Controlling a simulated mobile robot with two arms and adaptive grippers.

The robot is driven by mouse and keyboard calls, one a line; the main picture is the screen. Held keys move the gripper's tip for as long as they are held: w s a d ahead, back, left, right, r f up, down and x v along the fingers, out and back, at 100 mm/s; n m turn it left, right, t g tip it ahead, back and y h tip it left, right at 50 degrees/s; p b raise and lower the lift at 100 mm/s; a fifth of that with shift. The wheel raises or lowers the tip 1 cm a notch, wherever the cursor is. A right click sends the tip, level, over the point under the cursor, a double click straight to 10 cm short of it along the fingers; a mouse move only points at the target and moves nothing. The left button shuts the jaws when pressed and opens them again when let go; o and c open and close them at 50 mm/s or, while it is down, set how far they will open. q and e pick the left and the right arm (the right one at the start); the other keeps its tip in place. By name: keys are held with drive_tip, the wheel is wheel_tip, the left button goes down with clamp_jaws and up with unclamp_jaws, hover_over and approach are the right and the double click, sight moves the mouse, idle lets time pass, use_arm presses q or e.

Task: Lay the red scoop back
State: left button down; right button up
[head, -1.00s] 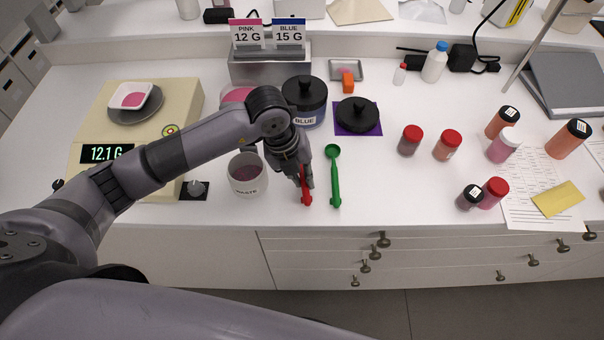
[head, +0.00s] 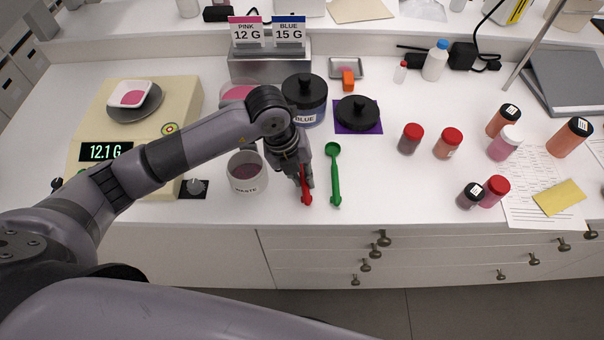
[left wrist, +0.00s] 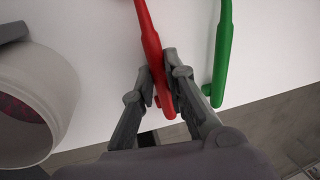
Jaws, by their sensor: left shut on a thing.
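The red scoop (head: 306,191) is at the front of the white counter, left of the green scoop. My left gripper (head: 303,180) is shut on its handle; the gripper hides part of the scoop in the head view. In the left wrist view the red handle (left wrist: 150,40) runs between the two fingers of my left gripper (left wrist: 160,90). The scoop looks at or very close to the counter top; I cannot tell whether it touches. My right gripper is not in view.
The green scoop (head: 334,175) lies just right. The waste tub (head: 247,175) stands close on the left. The blue jar (head: 304,100) and a black lid on a purple mat (head: 372,128) are behind. The counter is clear to the right, up to several small jars.

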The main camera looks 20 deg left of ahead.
sight(302, 179)
use_arm(q)
drive_tip(key=c, duration=1.5)
unclamp_jaws()
drive_tip(key=shift+c, duration=0.2)
drive_tip(key=shift+r+p, duration=2.1)
drive_tip(key=shift+r, duration=0.95)
drive_tip(key=shift+s+f, duration=0.1)
